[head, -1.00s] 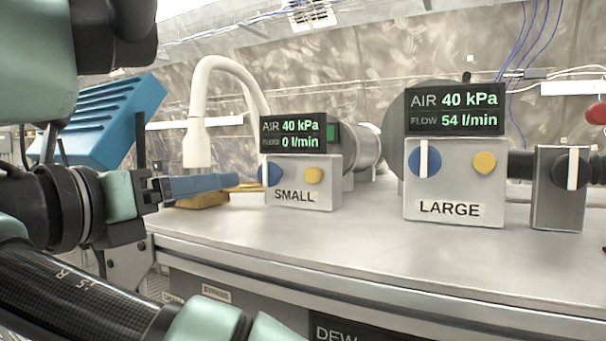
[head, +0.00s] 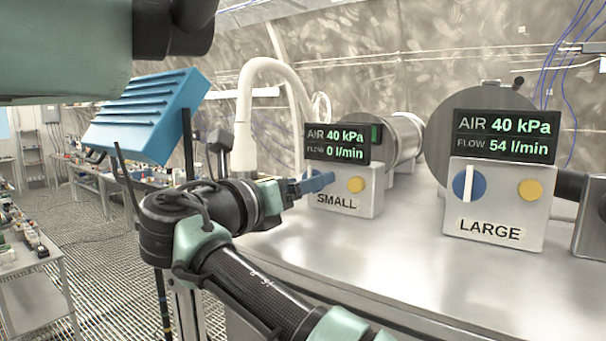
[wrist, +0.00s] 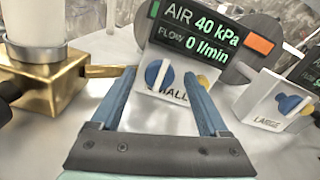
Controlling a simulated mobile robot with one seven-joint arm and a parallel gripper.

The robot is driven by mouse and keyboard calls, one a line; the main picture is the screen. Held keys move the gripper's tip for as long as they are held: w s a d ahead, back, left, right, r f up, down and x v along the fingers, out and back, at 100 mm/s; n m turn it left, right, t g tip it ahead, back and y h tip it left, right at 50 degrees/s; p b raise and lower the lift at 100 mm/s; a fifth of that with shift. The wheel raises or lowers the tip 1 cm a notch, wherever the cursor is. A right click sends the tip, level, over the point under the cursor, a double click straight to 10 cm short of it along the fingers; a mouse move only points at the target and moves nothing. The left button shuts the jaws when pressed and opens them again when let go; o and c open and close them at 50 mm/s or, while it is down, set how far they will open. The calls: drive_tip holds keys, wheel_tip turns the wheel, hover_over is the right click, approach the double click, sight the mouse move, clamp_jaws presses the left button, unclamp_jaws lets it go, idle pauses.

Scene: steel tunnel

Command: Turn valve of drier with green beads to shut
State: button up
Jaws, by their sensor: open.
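The SMALL box (head: 345,197) has a blue knob with a white bar (wrist: 153,72) and a yellow knob (head: 356,185). Its display reads 40 kPa and 0 l/min. A green patch (head: 376,134) shows beside that display in the head view; an orange patch (wrist: 258,44) shows right of it in the wrist view. The LARGE box (head: 500,205) has a blue knob (head: 469,184), white bar upright, and its display reads 54 l/min. My gripper (wrist: 160,77) is open, its blue fingers (head: 318,182) either side of the SMALL blue knob; contact is unclear.
A white curved pipe (head: 247,110) rises left of the SMALL box from a brass block (wrist: 45,85), close to my left finger in the wrist view. The steel bench top (head: 390,260) is clear in front of the boxes.

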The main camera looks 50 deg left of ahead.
drive_tip(key=shift+w+f, duration=0.1)
drive_tip(key=shift+w, duration=0.05)
clamp_jaws()
